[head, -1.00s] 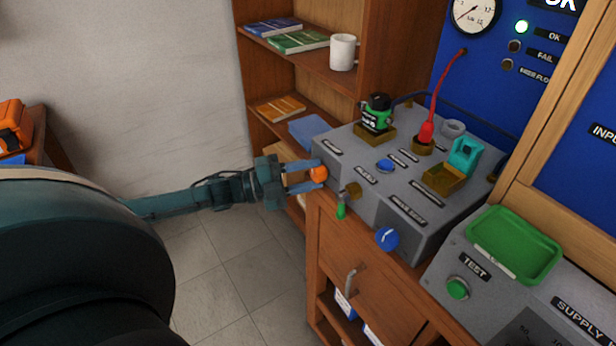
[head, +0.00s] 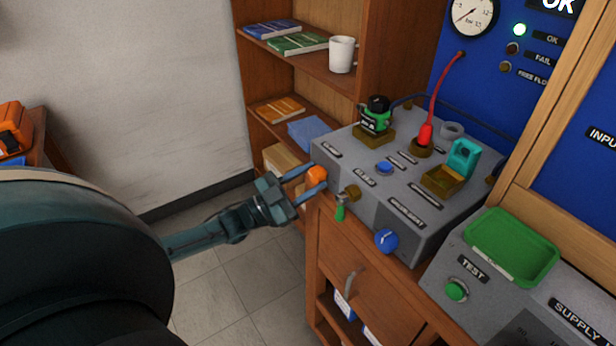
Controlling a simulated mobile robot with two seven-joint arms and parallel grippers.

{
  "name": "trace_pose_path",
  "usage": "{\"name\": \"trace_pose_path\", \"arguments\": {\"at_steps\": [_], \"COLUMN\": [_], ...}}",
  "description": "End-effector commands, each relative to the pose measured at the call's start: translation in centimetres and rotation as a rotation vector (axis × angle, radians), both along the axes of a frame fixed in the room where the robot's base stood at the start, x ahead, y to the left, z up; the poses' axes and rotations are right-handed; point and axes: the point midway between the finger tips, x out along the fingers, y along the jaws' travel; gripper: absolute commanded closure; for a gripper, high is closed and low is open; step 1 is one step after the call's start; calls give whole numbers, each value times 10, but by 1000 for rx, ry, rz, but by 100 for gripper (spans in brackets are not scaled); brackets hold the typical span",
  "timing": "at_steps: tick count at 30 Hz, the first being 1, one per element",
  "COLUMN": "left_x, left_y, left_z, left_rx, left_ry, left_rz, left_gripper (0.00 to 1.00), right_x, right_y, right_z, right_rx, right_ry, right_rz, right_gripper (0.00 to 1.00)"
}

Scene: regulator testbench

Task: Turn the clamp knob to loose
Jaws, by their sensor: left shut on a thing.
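The orange knob (head: 316,176), which I take as the clamp knob, sticks out from the left side of the grey testbench box (head: 395,208). My left gripper (head: 315,180) comes in from the left with its two blue fingers on either side of the knob, shut on it. The knob's markings are too small to read. A black and green regulator (head: 376,115) stands in a brass seat on top of the box. My right gripper is not in view.
A red hose plug (head: 425,134) and a teal clip (head: 465,155) stand on top. A shelf (head: 300,75) rises behind. The floor at left is clear.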

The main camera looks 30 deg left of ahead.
Motion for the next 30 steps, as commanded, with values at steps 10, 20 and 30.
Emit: {"name": "trace_pose_path", "arguments": {"at_steps": [10, 20, 30], "left_x": [0, 0, 0], "left_y": [-1, -1, -1], "left_z": [0, 0, 0], "left_rx": [-171, -217, -219], "left_ry": [72, 91, 91], "left_rz": [3, 2, 1], "left_gripper": [85, 85, 62], "right_x": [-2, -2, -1], "right_y": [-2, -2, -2], "right_z": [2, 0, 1], "right_rx": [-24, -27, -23], "right_ry": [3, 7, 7], "right_rz": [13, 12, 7], "right_gripper": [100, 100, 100]}}
